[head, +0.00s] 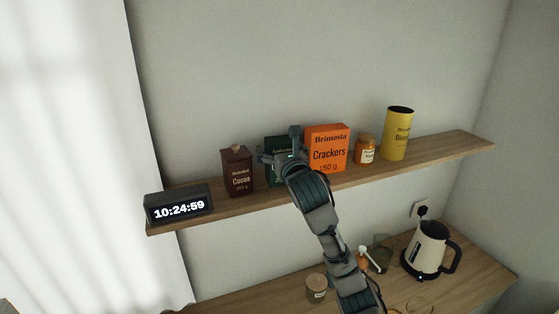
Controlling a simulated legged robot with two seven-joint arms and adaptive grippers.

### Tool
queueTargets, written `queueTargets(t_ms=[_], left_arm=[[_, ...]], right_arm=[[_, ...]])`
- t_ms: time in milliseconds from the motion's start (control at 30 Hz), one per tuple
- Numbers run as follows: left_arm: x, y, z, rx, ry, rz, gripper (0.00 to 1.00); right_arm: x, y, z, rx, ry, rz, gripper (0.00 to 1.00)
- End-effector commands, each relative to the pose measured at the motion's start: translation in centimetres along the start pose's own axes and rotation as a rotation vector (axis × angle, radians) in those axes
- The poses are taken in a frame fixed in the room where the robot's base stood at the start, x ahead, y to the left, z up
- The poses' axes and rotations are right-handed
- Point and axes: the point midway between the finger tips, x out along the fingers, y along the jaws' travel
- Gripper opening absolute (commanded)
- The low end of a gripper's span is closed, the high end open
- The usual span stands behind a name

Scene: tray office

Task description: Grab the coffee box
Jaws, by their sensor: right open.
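A dark green box (272,143) stands on the wall shelf, mostly hidden behind my right gripper. Its label is too covered to read fully, so I cannot confirm that it is the coffee box. No other box in view reads coffee. My right gripper (277,146) is open in front of the green box, with its arm rising from below. I cannot tell whether it touches the box. My left gripper is not in view.
A brown cocoa package (238,173) stands left of the green box. An orange crackers box (327,149) stands close on its right. Farther right are a jar (365,150) and a yellow canister (397,134). A digital clock (178,205) sits at the shelf's left end. A kettle (428,248) stands below.

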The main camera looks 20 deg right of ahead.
Motion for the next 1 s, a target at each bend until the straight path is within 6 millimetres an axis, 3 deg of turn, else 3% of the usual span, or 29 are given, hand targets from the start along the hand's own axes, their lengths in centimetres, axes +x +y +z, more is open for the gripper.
queueTargets(t_ms=[67,300,667,1000], left_arm=[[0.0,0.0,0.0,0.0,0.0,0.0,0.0],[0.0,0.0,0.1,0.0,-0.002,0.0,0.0],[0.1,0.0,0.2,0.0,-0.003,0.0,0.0],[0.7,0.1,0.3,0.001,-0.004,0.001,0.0]], right_arm=[[0.0,-0.1,-0.1,0.001,0.0,-0.001,0.95],[0.1,-0.2,-0.1,0.001,0.002,-0.001,0.35],[0.1,-0.2,0.2,0.0,0.001,-0.002,0.34],[-0.7,-0.8,3.7,0.001,-0.004,-0.005,0.34]])
